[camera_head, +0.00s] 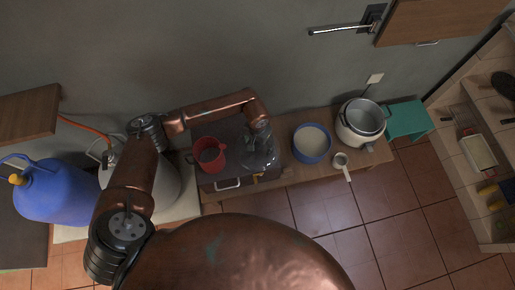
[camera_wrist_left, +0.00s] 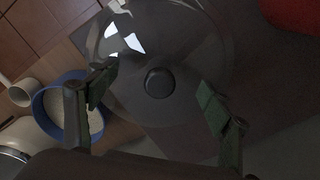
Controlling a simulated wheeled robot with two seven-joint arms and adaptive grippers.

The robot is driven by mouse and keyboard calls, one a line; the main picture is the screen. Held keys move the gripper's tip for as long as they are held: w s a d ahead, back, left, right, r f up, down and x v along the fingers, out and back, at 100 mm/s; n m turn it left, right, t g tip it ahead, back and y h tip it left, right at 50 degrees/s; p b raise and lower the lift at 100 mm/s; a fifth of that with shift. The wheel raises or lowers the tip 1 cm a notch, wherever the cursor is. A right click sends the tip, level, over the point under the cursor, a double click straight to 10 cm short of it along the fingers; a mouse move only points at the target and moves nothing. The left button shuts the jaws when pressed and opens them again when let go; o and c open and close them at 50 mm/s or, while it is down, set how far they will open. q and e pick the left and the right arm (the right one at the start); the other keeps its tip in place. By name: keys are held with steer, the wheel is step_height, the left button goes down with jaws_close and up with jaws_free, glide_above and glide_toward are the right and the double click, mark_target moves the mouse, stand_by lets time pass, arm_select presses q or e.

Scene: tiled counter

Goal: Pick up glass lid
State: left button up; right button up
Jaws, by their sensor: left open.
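The glass lid (camera_head: 264,163) is clear and round, and lies on the dark surface in the middle of the counter. In the left wrist view, the lid (camera_wrist_left: 190,48) shows with its dark round knob (camera_wrist_left: 159,83) near the centre. My left gripper (camera_head: 259,139) is over the lid, its fingers pointing down. In the wrist view its two fingers stand apart on either side of the knob, with nothing held. Whether the fingertips touch the glass cannot be told. My right gripper does not show.
A red pot (camera_head: 209,154) stands left of the lid. A blue-rimmed bowl (camera_head: 312,143) stands to the right, with a small white ladle or cup (camera_head: 341,162) and a white cooker (camera_head: 361,122) beyond. A large blue jug (camera_head: 62,192) stands far left.

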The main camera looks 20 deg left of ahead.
arm_select(q)
steer(key=shift+s+f, duration=0.1)
steer(key=shift+s, duration=0.05)
jaws_close()
stand_by(0.6)
